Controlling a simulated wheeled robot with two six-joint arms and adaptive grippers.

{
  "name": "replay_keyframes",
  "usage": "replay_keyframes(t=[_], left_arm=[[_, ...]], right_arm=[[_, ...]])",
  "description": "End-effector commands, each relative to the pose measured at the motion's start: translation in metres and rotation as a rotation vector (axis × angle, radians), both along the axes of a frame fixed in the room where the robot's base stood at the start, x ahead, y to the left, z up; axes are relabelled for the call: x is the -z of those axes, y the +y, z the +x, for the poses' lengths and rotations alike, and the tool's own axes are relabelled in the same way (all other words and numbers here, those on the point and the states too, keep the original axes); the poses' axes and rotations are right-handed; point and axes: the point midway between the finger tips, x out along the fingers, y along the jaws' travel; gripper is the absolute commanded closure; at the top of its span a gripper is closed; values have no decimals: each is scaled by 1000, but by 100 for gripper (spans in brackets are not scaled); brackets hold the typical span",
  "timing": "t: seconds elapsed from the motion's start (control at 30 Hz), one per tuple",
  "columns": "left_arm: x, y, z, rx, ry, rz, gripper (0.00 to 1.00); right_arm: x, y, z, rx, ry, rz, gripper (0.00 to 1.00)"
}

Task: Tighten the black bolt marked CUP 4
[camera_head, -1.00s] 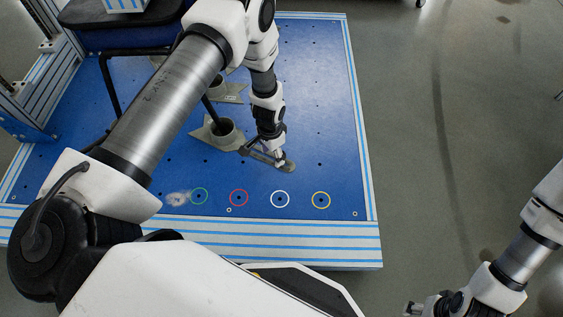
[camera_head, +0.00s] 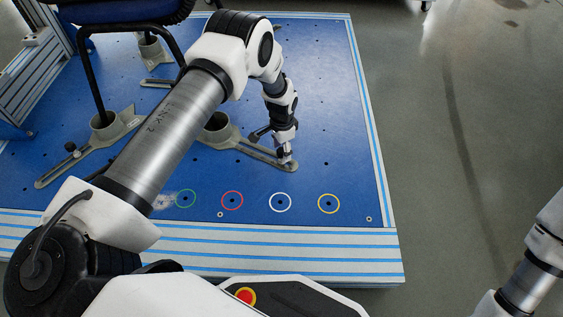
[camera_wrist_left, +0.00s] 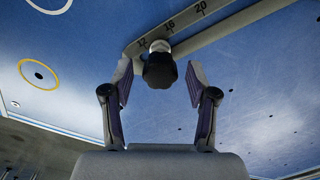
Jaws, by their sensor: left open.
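A black bolt (camera_wrist_left: 160,70) with a rounded head sits on a grey slotted arm marked with numbers (camera_wrist_left: 197,20) in the left wrist view. My left gripper (camera_wrist_left: 158,88) is open, with one finger on each side of the bolt and gaps on both sides. In the head view my left gripper (camera_head: 284,158) is at the outer end of the grey arm (camera_head: 254,152) of a cup fixture (camera_head: 218,126), and it hides the bolt there. No CUP 4 marking is readable. My right gripper is out of view.
Another grey cup (camera_head: 105,125) with a black knob (camera_head: 71,147) holds a chair leg (camera_head: 97,85) at left. Coloured rings, including a yellow one (camera_head: 338,207), mark the blue platform (camera_head: 335,110) near its front edge. Platform right of my left gripper is clear.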

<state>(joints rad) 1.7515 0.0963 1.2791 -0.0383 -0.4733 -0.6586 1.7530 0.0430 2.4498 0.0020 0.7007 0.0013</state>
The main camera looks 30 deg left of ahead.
Motion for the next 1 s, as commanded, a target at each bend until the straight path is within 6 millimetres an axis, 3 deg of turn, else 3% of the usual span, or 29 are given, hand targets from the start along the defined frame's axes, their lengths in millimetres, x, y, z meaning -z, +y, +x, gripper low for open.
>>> replay_keyframes(t=[0.1,0.47,0.7,1.0], left_arm=[[14,0,1,0,-1,0,42],[14,0,0,-10,-1,0,42],[13,0,0,-325,-1,1,42],[14,0,0,-392,-1,1,42]], right_arm=[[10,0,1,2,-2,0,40],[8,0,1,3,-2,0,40],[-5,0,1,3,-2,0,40],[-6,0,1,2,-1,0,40]])
